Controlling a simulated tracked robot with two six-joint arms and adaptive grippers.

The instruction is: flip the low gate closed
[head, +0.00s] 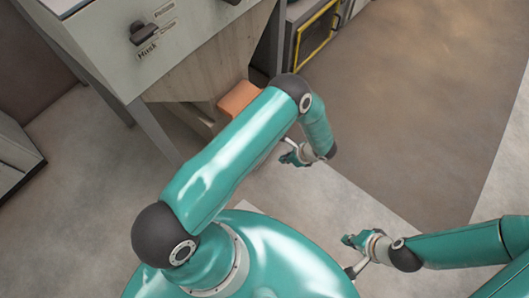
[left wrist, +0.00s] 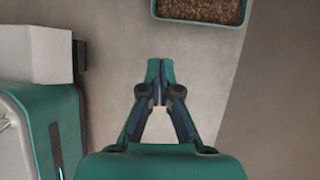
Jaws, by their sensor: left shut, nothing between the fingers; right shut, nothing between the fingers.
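A grey pellet bagger (head: 105,50) stands at the upper left, with a black handle (head: 143,33) beside a label reading "Husk". A second black handle (head: 232,2) is cut off by the top edge. I cannot tell which part is the low gate or how it is set. My left gripper (head: 296,158) is shut and empty, low over the floor to the right of the machine. In the left wrist view it (left wrist: 153,88) points toward a teal tray of brown pellets. My right gripper (head: 352,241) is shut and empty at the lower right, apart from the machine.
An orange block (head: 239,99) shows below the tapered hopper (head: 215,75), partly behind my left arm. The teal tray (left wrist: 200,22) lies on the floor ahead of my left gripper. A yellow-framed unit (head: 315,35) stands at the back. Open floor lies to the right.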

